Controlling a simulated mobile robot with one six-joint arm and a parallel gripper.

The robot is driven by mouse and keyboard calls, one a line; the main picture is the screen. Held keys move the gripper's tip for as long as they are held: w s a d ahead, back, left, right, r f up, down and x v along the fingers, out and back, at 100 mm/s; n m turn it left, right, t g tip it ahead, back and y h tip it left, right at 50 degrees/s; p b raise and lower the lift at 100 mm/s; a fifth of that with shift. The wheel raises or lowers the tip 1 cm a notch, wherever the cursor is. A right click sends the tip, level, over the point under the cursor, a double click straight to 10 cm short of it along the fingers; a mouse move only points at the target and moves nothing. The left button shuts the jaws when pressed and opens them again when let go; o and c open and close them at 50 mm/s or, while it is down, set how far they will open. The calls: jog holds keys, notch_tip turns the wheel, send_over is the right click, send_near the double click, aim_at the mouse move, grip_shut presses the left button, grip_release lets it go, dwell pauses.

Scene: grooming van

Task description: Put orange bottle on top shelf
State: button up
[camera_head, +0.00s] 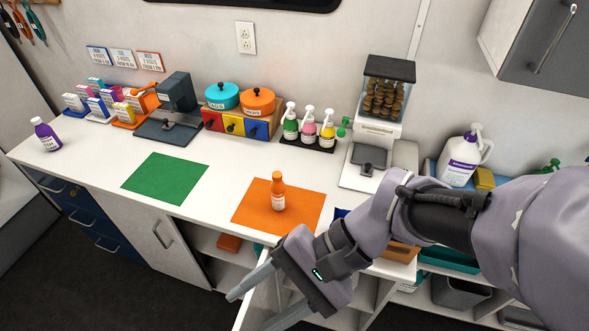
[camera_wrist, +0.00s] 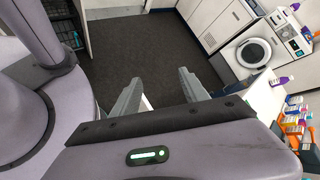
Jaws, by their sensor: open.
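The orange bottle (camera_head: 278,193) stands upright on an orange mat (camera_head: 248,208) on the white counter. Below the counter is an open shelf space; its upper shelf (camera_head: 205,243) holds an orange item (camera_head: 229,243). An open door and my arm hide part of this space. I cannot tell whether this is the top shelf named. My gripper (camera_head: 252,312) is open and empty, in front of the counter and to the lower left of the bottle. In the wrist view its spread fingers (camera_wrist: 162,75) point over the dark floor. The orange bottle is not identifiable there.
The open cabinet door (camera_head: 256,301) juts out near my gripper. A green mat (camera_head: 166,177) lies left of the orange one. Pump bottles (camera_head: 308,129) and a dispenser (camera_head: 380,120) stand behind. A closed wall cabinet (camera_head: 540,45) hangs at upper right. A washing machine (camera_wrist: 253,52) shows in the wrist view.

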jog(key=w+a+r+m+t+y, duration=0.3)
jog(key=w+a+m+y, duration=0.3)
jog(key=w+m+y, duration=0.3)
jog(key=w+d+f+m+t, duration=0.3)
jog(key=w+m+t, duration=0.2)
jog(key=w+t, duration=0.35)
jog(key=m+t+h, duration=0.8)
jog(key=m+h, duration=0.3)
send_near(280, 181)
jog(key=b+x, duration=0.6)
jog(key=x, duration=0.2)
jog(key=shift+w+a+b, duration=0.15)
jog(key=shift+w+b, duration=0.25)
jog(key=x, duration=0.2)
jog(key=b+x, duration=0.1)
jog(key=x, duration=0.2)
jog(key=shift+w+a+f, duration=0.2)
jog(key=shift+w+a, duration=0.05)
grip_shut()
